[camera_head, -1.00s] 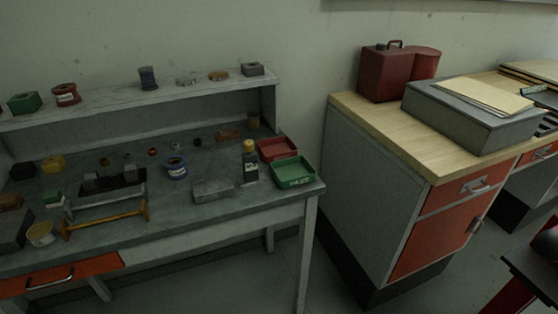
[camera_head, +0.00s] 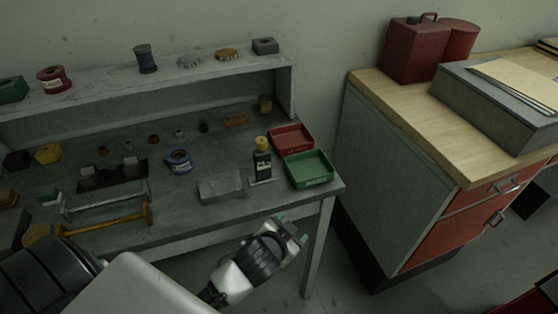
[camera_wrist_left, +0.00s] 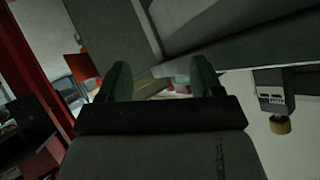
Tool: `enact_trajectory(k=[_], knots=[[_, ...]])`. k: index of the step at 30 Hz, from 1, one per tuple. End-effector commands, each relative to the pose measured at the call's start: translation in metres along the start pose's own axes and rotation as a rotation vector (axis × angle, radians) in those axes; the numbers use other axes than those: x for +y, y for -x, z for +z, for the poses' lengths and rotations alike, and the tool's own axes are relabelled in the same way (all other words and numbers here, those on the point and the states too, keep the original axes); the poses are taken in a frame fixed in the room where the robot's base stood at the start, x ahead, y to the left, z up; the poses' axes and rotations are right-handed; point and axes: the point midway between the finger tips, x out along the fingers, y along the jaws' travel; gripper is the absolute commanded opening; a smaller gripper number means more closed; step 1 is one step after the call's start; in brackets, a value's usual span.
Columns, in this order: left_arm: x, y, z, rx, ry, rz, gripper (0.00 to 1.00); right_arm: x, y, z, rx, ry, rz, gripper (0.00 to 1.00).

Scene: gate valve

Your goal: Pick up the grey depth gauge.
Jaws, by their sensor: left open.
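A small light grey flat piece (camera_head: 264,182) lies at the foot of the black bottle on the grey workbench (camera_head: 170,225). It may be the depth gauge, but it is too small to tell. My left gripper (camera_head: 293,229) is in front of the bench's front edge, right of centre, apart from everything on the bench. In the left wrist view its two greenish fingers (camera_wrist_left: 160,82) stand apart with nothing held between them. My right gripper is not in view.
The black bottle with yellow cap (camera_head: 262,158) stands beside a grey block (camera_head: 220,187). A green tray (camera_head: 310,169) and red tray (camera_head: 292,138) are at the bench's right end. A wooden-topped cabinet (camera_head: 400,105) stands to the right.

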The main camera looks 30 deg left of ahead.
Motion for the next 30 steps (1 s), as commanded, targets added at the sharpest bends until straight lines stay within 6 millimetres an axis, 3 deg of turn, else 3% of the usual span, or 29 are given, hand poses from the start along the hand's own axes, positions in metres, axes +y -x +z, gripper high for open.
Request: enact_trajectory(k=[8, 14, 19, 22, 26, 30], knots=[[-0.013, -0.007, -0.077, 0.303, -0.116, -0.05, 0.66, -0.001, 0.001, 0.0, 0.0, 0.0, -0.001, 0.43], [-0.015, -0.002, -0.145, 0.587, -0.249, -0.066, 0.66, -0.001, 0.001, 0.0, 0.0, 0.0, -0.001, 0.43], [-0.004, 0.022, -0.221, 0.956, -0.483, -0.038, 0.66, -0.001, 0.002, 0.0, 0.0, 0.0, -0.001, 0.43], [0.013, 0.044, -0.257, 1.199, -0.704, 0.029, 0.66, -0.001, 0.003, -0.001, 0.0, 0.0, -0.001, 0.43], [0.035, 0.065, -0.274, 1.429, -1.04, 0.179, 0.66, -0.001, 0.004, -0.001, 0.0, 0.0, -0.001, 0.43], [0.04, 0.068, -0.261, 1.52, -1.452, 0.404, 0.66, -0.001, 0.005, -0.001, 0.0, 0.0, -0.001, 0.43]])
